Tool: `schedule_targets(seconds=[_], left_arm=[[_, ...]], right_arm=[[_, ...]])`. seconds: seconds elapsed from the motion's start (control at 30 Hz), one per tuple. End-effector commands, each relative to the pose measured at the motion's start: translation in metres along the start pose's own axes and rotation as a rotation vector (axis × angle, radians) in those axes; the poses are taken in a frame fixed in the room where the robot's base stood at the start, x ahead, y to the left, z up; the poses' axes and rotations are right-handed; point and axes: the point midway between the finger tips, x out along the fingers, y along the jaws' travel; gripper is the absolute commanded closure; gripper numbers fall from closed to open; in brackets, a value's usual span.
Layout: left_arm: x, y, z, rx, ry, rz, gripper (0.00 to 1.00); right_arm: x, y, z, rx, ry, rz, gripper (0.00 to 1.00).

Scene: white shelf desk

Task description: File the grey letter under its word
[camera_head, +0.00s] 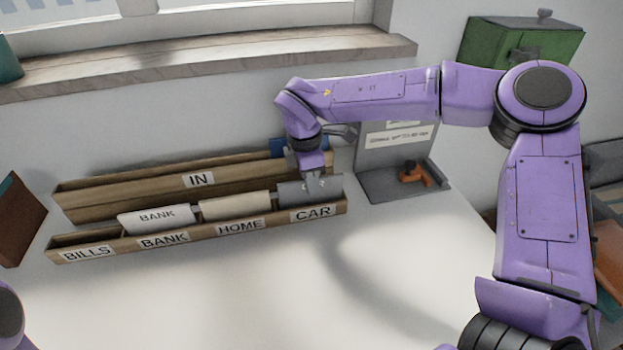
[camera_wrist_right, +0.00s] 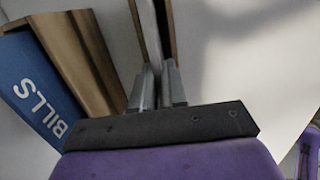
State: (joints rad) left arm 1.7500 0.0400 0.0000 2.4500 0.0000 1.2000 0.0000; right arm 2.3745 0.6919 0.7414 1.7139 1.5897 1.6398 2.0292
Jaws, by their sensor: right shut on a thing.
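The grey letter (camera_head: 293,194) stands upright in the CAR compartment, at the right end of the front rack (camera_head: 200,238); any word on it is not readable. My right gripper (camera_head: 313,182) is above that compartment, shut on the letter's top edge. In the right wrist view the grey letter (camera_wrist_right: 150,35) shows edge-on between the fingers (camera_wrist_right: 157,85). The front rack carries the labels BILLS, BANK, HOME and CAR. A white BANK letter (camera_head: 155,218) stands in BANK and a beige letter (camera_head: 234,207) in HOME. The BILLS compartment looks empty. My left gripper is out of view.
Behind stands the IN rack (camera_head: 120,191), with a blue letter (camera_head: 281,149) at its right end, marked BILLS in the right wrist view (camera_wrist_right: 35,85). A grey stand (camera_head: 385,182) with an orange object (camera_head: 414,174) is to the right. The front desk is clear.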

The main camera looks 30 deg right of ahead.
Motion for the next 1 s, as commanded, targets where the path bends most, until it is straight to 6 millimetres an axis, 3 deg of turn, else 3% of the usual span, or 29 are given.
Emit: schedule_targets(seconds=[0.1, 0.43, 0.47, 0.53, 0.83, 1.0], left_arm=[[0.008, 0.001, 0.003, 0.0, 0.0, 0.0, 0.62], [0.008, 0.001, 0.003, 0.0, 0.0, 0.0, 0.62], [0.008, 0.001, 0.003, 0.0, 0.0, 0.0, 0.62], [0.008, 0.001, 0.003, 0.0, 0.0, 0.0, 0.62], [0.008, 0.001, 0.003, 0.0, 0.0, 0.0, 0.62], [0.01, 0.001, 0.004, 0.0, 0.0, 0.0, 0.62]], right_arm=[[0.009, 0.0, -0.001, 0.0, 0.0, 0.0, 1.0], [0.009, 0.0, -0.001, 0.0, 0.0, 0.001, 1.0], [0.009, 0.0, -0.001, 0.0, 0.0, 0.001, 0.78], [0.009, 0.0, -0.001, 0.0, 0.0, 0.0, 0.58], [0.008, 0.0, -0.001, 0.001, 0.0, 0.001, 0.58], [-0.02, 0.001, -0.001, 0.002, 0.0, 0.006, 0.58]])
